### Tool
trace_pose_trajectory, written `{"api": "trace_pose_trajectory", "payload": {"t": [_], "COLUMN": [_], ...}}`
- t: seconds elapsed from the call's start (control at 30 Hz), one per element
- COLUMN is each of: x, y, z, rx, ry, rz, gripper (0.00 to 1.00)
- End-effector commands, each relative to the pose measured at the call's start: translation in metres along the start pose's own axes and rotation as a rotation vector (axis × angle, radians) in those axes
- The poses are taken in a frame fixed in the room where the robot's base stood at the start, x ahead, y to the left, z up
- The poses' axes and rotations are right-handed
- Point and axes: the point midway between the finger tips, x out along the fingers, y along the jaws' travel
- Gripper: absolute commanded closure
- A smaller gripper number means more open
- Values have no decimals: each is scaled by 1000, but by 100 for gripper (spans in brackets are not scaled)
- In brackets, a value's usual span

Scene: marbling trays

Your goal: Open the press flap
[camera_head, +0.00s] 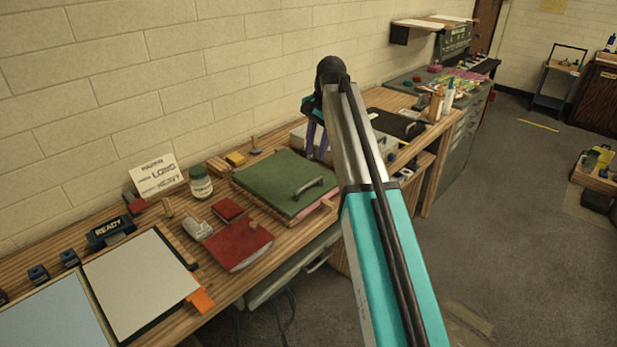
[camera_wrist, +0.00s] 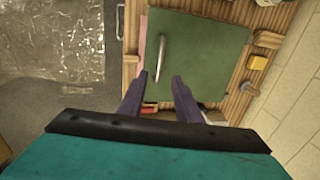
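The press flap is a green square panel (camera_head: 275,178) lying flat on a wooden slatted base on the bench. Its grey bar handle (camera_head: 309,187) is near the right front edge. In the wrist view the flap (camera_wrist: 215,50) fills the upper middle, with the handle (camera_wrist: 161,55) left of its centre. My gripper (camera_head: 316,152) has purple fingers and hangs beyond the flap's right back side in the head view. In the wrist view its fingers (camera_wrist: 159,78) are apart, empty, with the handle's near end between their lines of sight. I see no contact; the height gap is unclear.
A red book (camera_head: 238,247), a jar (camera_head: 200,182) and a yellow block (camera_head: 235,159) lie around the flap's base. A pink edge (camera_wrist: 142,45) shows beside the flap. My arm crosses the head view and hides part of the bench.

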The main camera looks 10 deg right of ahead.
Motion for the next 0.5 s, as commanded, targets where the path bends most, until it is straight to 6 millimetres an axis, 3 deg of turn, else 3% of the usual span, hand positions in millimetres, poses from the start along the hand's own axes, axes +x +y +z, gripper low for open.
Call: {"api": "trace_pose_trajectory", "payload": {"t": [0.5], "x": [10], "y": [0], "z": [0], "rx": [0], "ry": [-1], "rz": [1], "gripper": [69]}}
